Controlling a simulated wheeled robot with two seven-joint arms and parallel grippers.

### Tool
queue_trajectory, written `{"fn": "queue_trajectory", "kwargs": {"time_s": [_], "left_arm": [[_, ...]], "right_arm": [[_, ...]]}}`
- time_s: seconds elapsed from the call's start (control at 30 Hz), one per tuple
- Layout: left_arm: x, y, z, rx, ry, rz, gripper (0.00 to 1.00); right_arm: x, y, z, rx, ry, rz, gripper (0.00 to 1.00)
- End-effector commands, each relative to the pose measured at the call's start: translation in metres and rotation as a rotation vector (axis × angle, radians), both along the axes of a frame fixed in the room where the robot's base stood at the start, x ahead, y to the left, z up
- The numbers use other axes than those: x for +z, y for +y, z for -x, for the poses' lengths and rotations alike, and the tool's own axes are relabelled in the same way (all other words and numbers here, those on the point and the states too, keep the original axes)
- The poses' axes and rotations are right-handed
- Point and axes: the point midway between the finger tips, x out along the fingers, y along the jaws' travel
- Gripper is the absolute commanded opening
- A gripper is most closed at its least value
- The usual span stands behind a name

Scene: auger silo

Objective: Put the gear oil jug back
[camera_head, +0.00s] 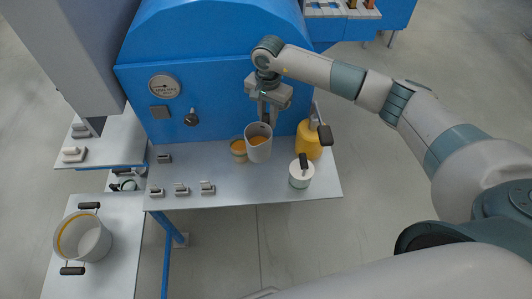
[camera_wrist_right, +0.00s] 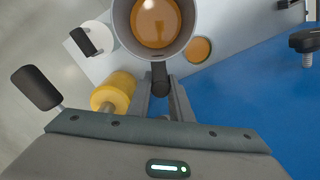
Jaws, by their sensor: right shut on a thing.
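The grey gear oil jug (camera_head: 251,131) has amber oil inside and is at the right half of the grey shelf. It also shows at the top of the right wrist view (camera_wrist_right: 120,22), with its dark handle pointing at my gripper. My right gripper (camera_head: 266,112) is shut on that handle, and its fingers show on both sides of it in the wrist view (camera_wrist_right: 162,97). I cannot tell whether the jug touches the shelf. A small cup of amber oil (camera_head: 239,148) stands just left of the jug. My left gripper is not in view.
A yellow canister with a black handle (camera_head: 308,142) stands right of the jug, and a white lidded pot (camera_head: 301,177) in front. The blue machine (camera_head: 215,100) rises behind the shelf (camera_head: 245,188). Several latches sit at left. A white pot (camera_head: 83,252) stands on a lower-left table.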

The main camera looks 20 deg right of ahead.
Motion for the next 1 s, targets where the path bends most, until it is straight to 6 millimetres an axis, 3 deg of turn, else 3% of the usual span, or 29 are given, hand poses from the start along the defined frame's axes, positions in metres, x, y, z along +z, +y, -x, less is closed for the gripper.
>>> {"fn": "queue_trajectory", "kwargs": {"time_s": [0.03, 0.2, 0.4, 0.57, 1.0], "left_arm": [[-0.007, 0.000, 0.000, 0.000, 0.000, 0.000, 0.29], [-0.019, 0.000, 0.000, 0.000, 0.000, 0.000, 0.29], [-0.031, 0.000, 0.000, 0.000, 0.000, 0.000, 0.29], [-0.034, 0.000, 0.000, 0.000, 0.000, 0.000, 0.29], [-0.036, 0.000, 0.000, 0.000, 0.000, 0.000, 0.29]], "right_arm": [[-0.015, 0.000, 0.001, 0.000, 0.003, -0.001, 0.00], [-0.051, 0.000, 0.001, -0.001, 0.003, 0.000, 0.00], [-0.086, 0.000, 0.000, -0.001, 0.001, 0.000, 0.00], [-0.097, 0.000, 0.000, 0.001, 0.000, 0.000, 0.00], [-0.102, 0.000, 0.000, 0.000, 0.000, 0.000, 0.00]]}}
